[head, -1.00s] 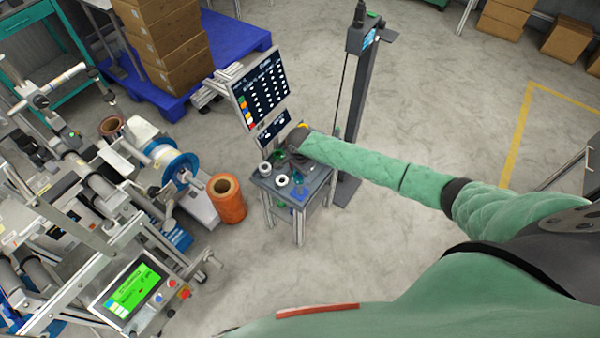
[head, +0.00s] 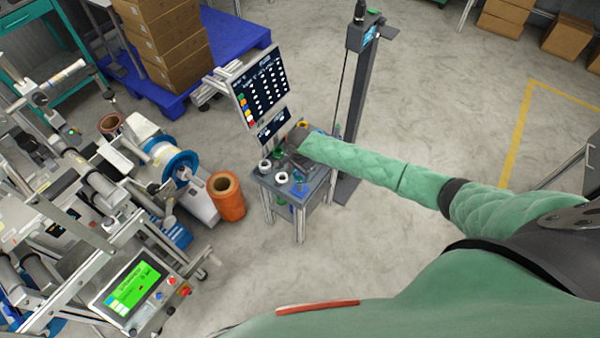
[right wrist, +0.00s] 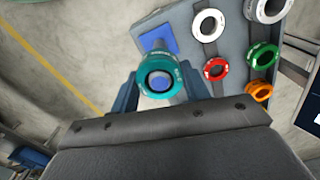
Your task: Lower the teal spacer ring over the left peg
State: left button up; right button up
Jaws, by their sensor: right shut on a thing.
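The teal spacer ring (right wrist: 143,76) is between the two fingers of my right gripper (right wrist: 159,88), which is shut on it, in the right wrist view. Something grey and blue shows through its hole; I cannot tell whether the ring is around a peg or only above one. A blue square base (right wrist: 158,38) lies just beyond the ring. In the head view my right gripper (head: 297,163) is over the small grey table, and the blue base (head: 300,191) is near its front right. The left peg cannot be made out clearly. My left gripper is out of view.
The small table (head: 318,187) also bears white rings (right wrist: 209,25), a red ring (right wrist: 215,69), a green ring (right wrist: 263,56) and an orange ring (right wrist: 260,91). A screen (head: 262,88) stands behind it. An orange roll (head: 229,205) stands on the floor to the left.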

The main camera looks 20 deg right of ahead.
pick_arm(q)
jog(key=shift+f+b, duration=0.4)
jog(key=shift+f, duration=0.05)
pick_arm(e)
jog(key=shift+f, duration=1.35)
jog(key=o, duration=1.1)
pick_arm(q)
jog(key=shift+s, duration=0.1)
pick_arm(e)
jog(key=shift+r+b, duration=0.4)
jog(key=shift+r, duration=0.55)
notch_tip(320, 180, up, 4)
jog(key=shift+r+b, duration=0.2)
jog(key=shift+b, duration=0.45)
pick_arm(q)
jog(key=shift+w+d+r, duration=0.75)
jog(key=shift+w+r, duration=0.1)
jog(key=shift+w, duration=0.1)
pick_arm(e)
jog(key=shift+r, duration=0.75)
